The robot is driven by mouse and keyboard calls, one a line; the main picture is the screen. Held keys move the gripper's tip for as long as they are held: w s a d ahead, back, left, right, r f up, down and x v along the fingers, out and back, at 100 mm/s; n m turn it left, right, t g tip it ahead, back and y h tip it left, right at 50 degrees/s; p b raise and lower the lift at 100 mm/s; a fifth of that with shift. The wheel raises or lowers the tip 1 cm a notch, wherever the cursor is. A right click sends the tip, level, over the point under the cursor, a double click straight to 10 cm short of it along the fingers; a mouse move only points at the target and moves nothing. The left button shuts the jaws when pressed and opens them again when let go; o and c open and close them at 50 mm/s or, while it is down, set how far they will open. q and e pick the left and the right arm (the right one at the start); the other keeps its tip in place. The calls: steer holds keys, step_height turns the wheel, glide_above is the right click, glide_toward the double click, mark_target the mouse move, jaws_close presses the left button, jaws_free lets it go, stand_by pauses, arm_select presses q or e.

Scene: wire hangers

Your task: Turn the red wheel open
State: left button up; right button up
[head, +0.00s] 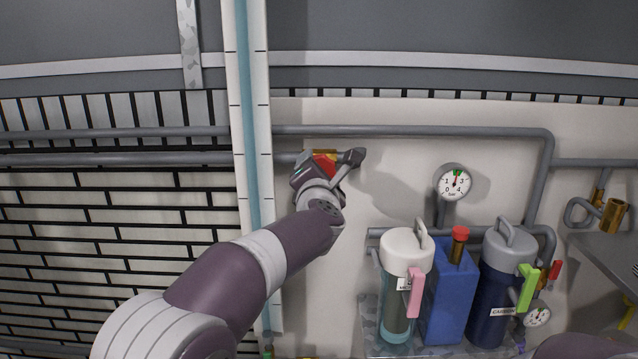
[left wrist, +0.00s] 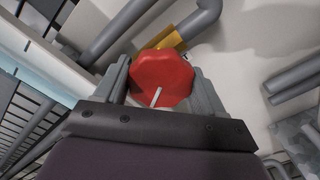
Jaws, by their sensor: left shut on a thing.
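The red wheel (left wrist: 160,72) sits between the two grey fingers of my left gripper (left wrist: 161,88) in the left wrist view. It has a lobed rim and a pale pointer line, which slants toward the lower edge of that view. A brass valve body (left wrist: 172,42) shows behind it. In the head view, my left gripper (head: 328,166) is shut on the wheel at the pipe on the wall, and only a small red part of the wheel (head: 324,162) shows. My right gripper is out of view.
A pressure gauge (head: 455,184) is right of the valve. Below stand a clear canister (head: 397,312) with a white lid, a blue container (head: 447,300) with a red cap, and a dark blue canister (head: 492,300). A pale vertical post (head: 251,110) stands left of the valve.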

arm_select(q)
steer(key=shift+f+n+b, duration=0.25)
steer(key=shift+n+b, duration=0.4)
steer(key=shift+n, duration=0.45)
steer(key=o, duration=1)
steer(key=shift+r, duration=0.1)
steer(key=shift+s, duration=0.2)
steer(key=s, duration=1.2)
steer(key=shift+s, duration=0.15)
